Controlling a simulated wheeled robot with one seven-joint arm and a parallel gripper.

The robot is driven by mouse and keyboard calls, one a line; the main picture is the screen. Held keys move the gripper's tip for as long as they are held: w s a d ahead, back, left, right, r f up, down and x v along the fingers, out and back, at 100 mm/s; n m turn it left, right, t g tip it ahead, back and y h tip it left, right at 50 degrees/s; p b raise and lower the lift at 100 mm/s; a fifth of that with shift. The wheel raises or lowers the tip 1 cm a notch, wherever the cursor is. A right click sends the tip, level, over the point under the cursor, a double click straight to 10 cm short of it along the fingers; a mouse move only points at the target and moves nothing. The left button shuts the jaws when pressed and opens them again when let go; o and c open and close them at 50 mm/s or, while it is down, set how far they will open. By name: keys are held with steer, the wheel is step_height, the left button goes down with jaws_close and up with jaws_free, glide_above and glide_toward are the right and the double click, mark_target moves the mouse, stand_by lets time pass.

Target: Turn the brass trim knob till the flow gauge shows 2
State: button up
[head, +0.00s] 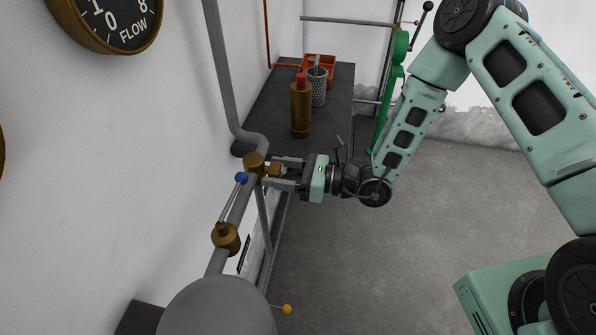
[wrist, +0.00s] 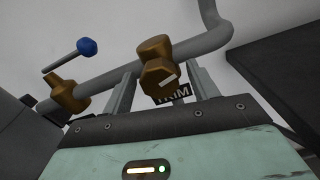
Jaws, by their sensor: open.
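The brass trim knob (wrist: 161,78) sits on a pipe fitting, with a white mark on its face and a dark TRIM label (wrist: 172,96) by it. In the head view the knob (head: 274,170) is between the fingers of my gripper (head: 277,173). My gripper (wrist: 158,88) is open, one finger on each side of the knob, with gaps visible in the wrist view. The flow gauge (head: 118,22) is at the top left of the head view, cut off by the frame edge; its needle is not in view, so the reading cannot be told.
A blue-tipped lever (head: 241,178) stands on the pipe near a second brass fitting (head: 226,237). A dark bench (head: 335,110) behind holds a brass bottle (head: 301,110), a mesh cup (head: 317,86) and an orange tray (head: 328,64).

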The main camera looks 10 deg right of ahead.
steer(key=b+v, duration=0.4)
steer(key=v, duration=1.3)
steer(key=shift+d, duration=0.2)
steer(key=shift+s, duration=0.1)
steer(key=s+a+r+n+g+h, duration=0.4)
steer(key=s+n+g, duration=0.3)
steer(key=s+n, duration=0.15)
steer(key=s+a+r+n+g+h, duration=0.35)
steer(key=s+n+g, duration=0.35)
steer(key=n, duration=0.3)
steer(key=shift+s+d+r+n+t+h, duration=0.3)
steer(key=shift+r+n+t+h, duration=0.55)
steer(key=shift+n+t+h, duration=0.95)
steer(key=shift+s+d+r+n+t+h, duration=0.2)
steer(key=shift+s+r+n+t+h, duration=0.55)
steer(key=shift+n, duration=1.8)
steer(key=shift+s+d+r+n+t+h, duration=0.1)
steer(key=shift+d+r+n+t+h, duration=0.15)
steer(key=shift+r+n+t+h, duration=1.4)
